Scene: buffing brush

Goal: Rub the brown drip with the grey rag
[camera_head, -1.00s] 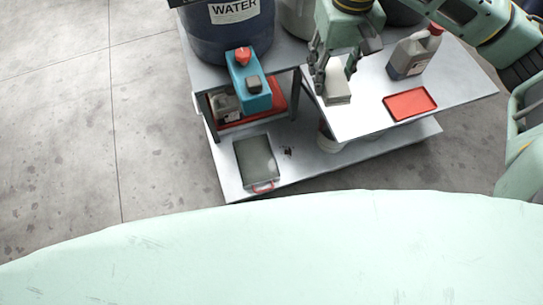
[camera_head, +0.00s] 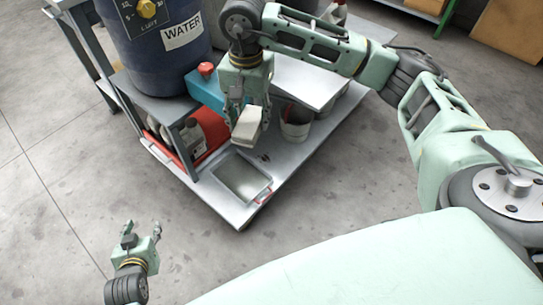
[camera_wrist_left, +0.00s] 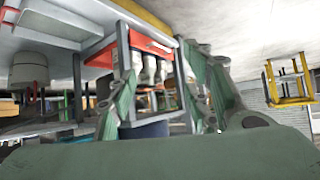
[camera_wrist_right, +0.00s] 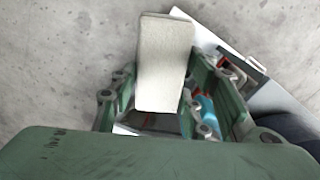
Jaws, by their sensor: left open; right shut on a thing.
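My right gripper (camera_head: 248,112) is shut on a pale grey block-like thing (camera_head: 246,127), which may be the grey rag. It is held above the lower shelf, near a flat grey tray or pan (camera_head: 241,178) with a red handle. In the right wrist view the pale block (camera_wrist_right: 164,62) sticks out beyond the fingers, and its far face is hidden. A small dark mark (camera_head: 263,157) shows on the shelf beside the tray; I cannot tell if it is the brown drip. My left gripper (camera_head: 143,232) is open and empty above the floor at lower left.
A blue WATER barrel (camera_head: 160,45) stands on the upper shelf. A teal can with a red cap (camera_head: 206,70) is beside it, partly hidden. A red tray with bottles (camera_head: 205,141) and a grey bucket (camera_head: 296,122) are lower down. The floor (camera_head: 340,190) in front is clear.

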